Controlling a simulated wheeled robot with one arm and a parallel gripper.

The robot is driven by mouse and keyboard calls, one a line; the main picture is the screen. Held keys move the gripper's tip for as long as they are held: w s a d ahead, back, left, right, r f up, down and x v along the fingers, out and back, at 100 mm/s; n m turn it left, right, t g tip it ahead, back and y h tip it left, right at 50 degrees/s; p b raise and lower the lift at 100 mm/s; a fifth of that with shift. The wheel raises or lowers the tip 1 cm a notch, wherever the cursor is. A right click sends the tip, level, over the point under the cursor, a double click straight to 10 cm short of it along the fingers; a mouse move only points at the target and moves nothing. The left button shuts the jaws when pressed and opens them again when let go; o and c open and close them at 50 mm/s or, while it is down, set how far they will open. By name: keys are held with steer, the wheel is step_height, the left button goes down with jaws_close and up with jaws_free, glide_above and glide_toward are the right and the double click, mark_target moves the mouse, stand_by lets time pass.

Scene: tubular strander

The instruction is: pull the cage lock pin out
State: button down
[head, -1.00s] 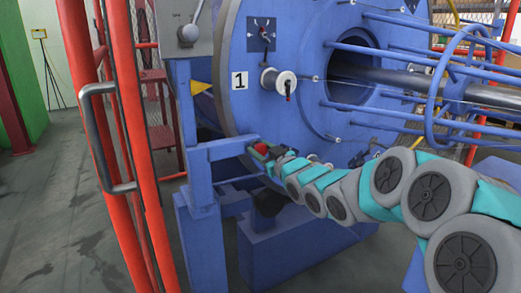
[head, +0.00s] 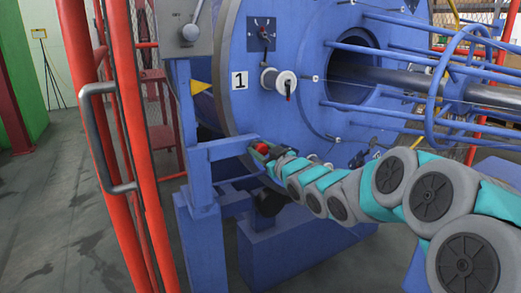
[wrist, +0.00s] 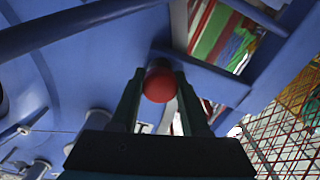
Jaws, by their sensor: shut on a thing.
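The lock pin shows as a round red knob (wrist: 159,84) in the wrist view, between the two dark fingers of my gripper (wrist: 159,96). My gripper is shut on it. In the head view the red knob (head: 262,147) is small, at the lower left edge of the large blue cage disc (head: 235,115), by the end of a blue frame bar (head: 228,149). My gripper (head: 264,153) reaches it from the right. The shaft of the pin is hidden, so I cannot tell how deep it sits.
Red guard posts with a grey handle (head: 88,125) stand at the left. The disc carries a "1" plate (head: 239,81) and a white spool (head: 284,82). Blue tubes (head: 440,88) extend to the right above my arm. Open floor (head: 60,210) lies at the far left.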

steer(key=shift+v, duration=1.55)
steer(key=shift+f, duration=0.1)
steer(key=shift+c, duration=1.9)
jaws_free()
steer(key=b, duration=0.1)
glide_toward(264, 151)
steer(key=shift+w+a, duration=0.15)
steer(key=shift+w, duration=0.05)
